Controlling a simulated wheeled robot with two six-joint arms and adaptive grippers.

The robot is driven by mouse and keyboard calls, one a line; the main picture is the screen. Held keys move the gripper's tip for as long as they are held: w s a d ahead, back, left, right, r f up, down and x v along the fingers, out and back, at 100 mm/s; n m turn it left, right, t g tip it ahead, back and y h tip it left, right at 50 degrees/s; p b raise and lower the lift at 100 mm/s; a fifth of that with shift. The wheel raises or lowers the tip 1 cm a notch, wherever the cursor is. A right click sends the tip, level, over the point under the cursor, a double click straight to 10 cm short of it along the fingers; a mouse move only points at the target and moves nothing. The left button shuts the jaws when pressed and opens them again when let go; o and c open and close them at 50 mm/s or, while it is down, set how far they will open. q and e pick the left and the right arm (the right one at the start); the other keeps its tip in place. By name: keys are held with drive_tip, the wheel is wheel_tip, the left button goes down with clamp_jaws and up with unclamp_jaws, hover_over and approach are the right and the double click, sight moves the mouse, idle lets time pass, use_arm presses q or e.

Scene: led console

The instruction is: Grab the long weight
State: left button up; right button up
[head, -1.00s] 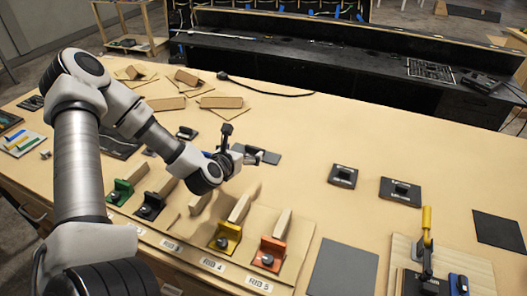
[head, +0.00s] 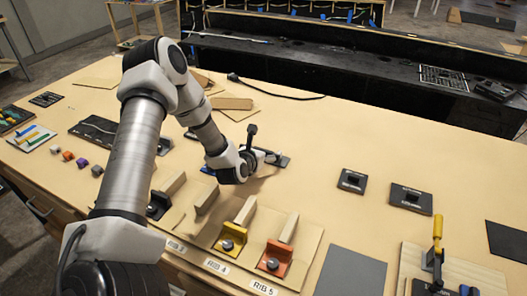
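My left gripper (head: 264,155) is low over the middle of the table, pointing right. It is at a small dark pad or plate (head: 284,162), partly covering it. The fingers are small and partly hidden, so I cannot tell if they are open or hold anything. I cannot clearly pick out the long weight. Two dark block-like pieces lie to the right, a smaller one (head: 352,181) and a larger one (head: 410,199), both apart from the gripper. My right gripper is not in view.
Yellow (head: 231,237) and orange (head: 275,257) rib fixtures stand at the front. A clamp with a yellow handle (head: 437,230) stands at the right. A grey mat (head: 350,272) lies between. Small coloured blocks (head: 68,156) lie at left. The table right of the gripper is mostly clear.

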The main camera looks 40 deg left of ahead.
use_arm(q)
drive_tip(key=c, duration=1.5)
drive_tip(key=shift+o, duration=0.2)
drive_tip(key=shift+r, duration=0.1)
